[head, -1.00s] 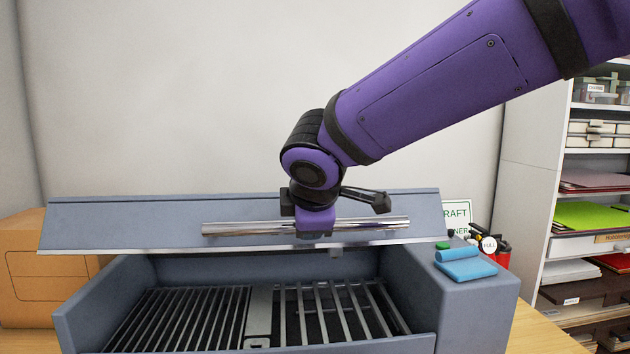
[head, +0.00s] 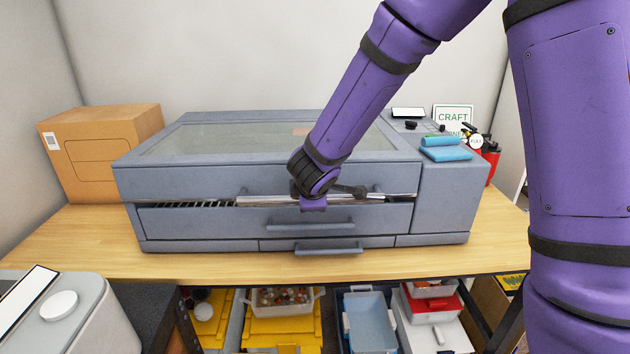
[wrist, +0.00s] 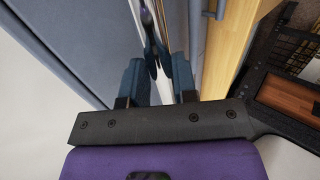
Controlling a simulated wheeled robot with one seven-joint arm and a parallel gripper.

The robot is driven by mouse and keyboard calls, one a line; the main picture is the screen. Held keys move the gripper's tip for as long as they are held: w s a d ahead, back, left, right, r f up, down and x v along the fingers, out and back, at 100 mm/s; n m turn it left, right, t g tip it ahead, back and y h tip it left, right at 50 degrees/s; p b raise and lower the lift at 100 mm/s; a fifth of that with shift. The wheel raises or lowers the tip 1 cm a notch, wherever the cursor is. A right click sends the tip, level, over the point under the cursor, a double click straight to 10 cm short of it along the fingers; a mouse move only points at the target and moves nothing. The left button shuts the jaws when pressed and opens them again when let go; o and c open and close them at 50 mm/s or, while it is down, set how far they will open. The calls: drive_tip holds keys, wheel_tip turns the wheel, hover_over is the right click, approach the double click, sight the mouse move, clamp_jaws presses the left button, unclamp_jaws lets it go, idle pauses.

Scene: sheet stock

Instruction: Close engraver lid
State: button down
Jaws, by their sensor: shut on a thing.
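The grey-blue engraver (head: 440,205) stands on a wooden table. Its lid (head: 160,180), with a large window on top, is lowered almost flat. A narrow dark gap shows under the lid's front edge at the left, with part of the slatted bed (head: 205,204) visible in it. My gripper (head: 313,203) is at the chrome bar handle (head: 392,197) on the lid's front. In the wrist view my gripper (wrist: 160,85) has its two fingers on either side of the shiny bar, shut on it. My wrist hides the middle of the handle in the head view.
A cardboard box (head: 110,150) stands to the left of the engraver. Blue rolled cloths (head: 445,152) lie on its right side, near a red extinguisher (head: 490,160). Drawer handles stick out below the lid. Several bins sit under the table.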

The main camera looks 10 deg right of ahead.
wheel_tip(320, 180, down, 3)
drive_tip(key=shift+r, duration=0.15)
drive_tip(key=c, duration=0.9)
unclamp_jaws()
drive_tip(key=shift+s+r, duration=0.1)
drive_tip(key=shift+r, duration=0.1)
drive_tip(key=v, duration=1)
drive_tip(key=shift+s+r, duration=0.2)
drive_tip(key=shift+s, duration=0.05)
